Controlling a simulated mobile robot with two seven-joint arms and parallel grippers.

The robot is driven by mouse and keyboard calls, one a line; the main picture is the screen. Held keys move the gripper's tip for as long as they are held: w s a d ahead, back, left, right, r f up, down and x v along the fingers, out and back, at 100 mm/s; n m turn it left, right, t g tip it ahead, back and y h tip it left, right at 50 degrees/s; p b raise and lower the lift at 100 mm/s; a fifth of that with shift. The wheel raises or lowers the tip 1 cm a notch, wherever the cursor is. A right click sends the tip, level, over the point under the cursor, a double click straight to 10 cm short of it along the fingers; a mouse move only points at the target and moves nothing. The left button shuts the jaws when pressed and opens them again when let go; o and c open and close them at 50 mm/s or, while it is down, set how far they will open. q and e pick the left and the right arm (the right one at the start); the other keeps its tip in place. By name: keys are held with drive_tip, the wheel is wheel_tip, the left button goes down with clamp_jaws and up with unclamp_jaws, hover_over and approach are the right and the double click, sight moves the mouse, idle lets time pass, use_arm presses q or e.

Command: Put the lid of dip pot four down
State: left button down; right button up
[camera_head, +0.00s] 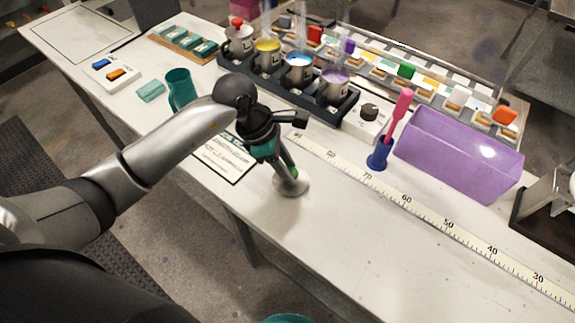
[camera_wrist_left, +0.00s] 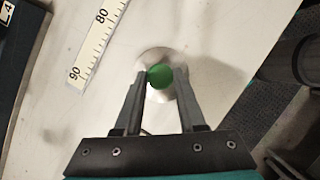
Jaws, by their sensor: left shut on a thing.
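My left gripper (camera_head: 289,178) points down over the front part of the white table and is shut on the green knob of a round metal lid (camera_head: 291,188). In the left wrist view the green knob (camera_wrist_left: 160,76) sits between the two fingers, with the pale disc around it. The lid is at or just above the table top; I cannot tell if it touches. Dip pot four (camera_head: 336,89), at the right end of the black rack (camera_head: 346,106), is uncovered with purple liquid inside. My right gripper is not in view.
A long ruler (camera_head: 407,201) lies behind and right of the lid. A printed card (camera_head: 226,158) lies to its left. A blue holder with a pink tool (camera_head: 380,155), a purple bin (camera_head: 455,150) and a dial box (camera_head: 368,120) stand farther back. The table right of the lid is clear.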

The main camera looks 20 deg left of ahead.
use_arm(q)
drive_tip(key=c, duration=0.5)
unclamp_jaws()
drive_tip(key=v, duration=1.2)
drive_tip(key=shift+r, duration=0.1)
